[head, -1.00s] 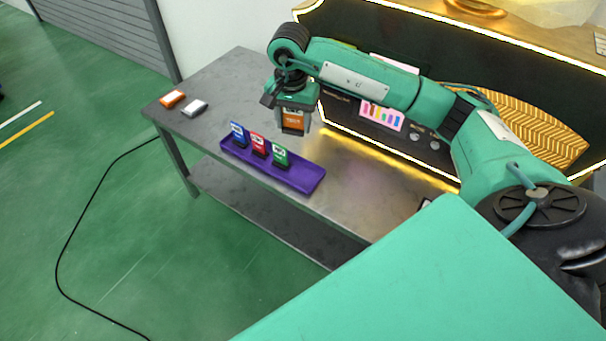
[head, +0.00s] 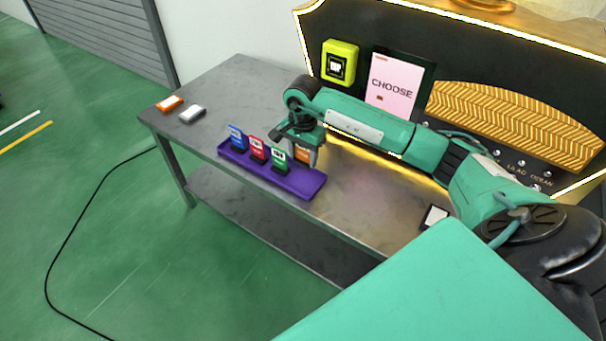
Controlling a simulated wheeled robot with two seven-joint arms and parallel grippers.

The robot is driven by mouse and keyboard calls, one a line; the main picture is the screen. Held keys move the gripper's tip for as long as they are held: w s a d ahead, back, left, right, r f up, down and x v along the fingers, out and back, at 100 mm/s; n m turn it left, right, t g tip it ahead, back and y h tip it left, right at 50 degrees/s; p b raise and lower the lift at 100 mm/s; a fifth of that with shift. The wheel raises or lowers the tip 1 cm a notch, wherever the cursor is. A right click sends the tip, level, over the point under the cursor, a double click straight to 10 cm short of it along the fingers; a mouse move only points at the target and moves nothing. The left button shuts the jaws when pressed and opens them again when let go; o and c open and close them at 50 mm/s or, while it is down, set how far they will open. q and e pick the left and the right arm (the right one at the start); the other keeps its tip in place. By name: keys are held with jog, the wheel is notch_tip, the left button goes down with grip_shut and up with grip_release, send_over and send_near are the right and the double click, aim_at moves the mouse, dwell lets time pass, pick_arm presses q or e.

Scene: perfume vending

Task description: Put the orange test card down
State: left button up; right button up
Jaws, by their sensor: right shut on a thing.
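My right gripper (head: 304,156) points down over the right part of the purple tray (head: 300,188). It is shut on the orange test card (head: 302,155), which is upright and partly hidden by the gripper and the green card. The tray also bears a blue card (head: 237,137), a red card (head: 258,149) and a green card (head: 279,160), standing in a row. The orange card is just right of and behind the green one. I cannot tell whether it touches the tray. My left gripper is not in view.
An orange block (head: 170,103) and a white block (head: 192,113) lie at the table's (head: 235,85) left end. A small black-and-white item (head: 434,216) is at the right. Behind stands the vending panel with a "CHOOSE" screen (head: 392,87) and a yellow-green device (head: 339,63).

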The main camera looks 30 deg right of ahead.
aim_at(303, 183)
notch_tip(303, 183, down, 8)
jog(key=shift+r, duration=0.25)
jog(key=shift+f, duration=0.2)
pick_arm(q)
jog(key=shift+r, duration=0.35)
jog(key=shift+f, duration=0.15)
pick_arm(e)
jog(key=shift+f, duration=0.1)
jog(key=o, duration=0.5)
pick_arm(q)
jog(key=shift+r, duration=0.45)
pick_arm(e)
jog(key=o, duration=0.5)
jog(key=shift+c, duration=0.2)
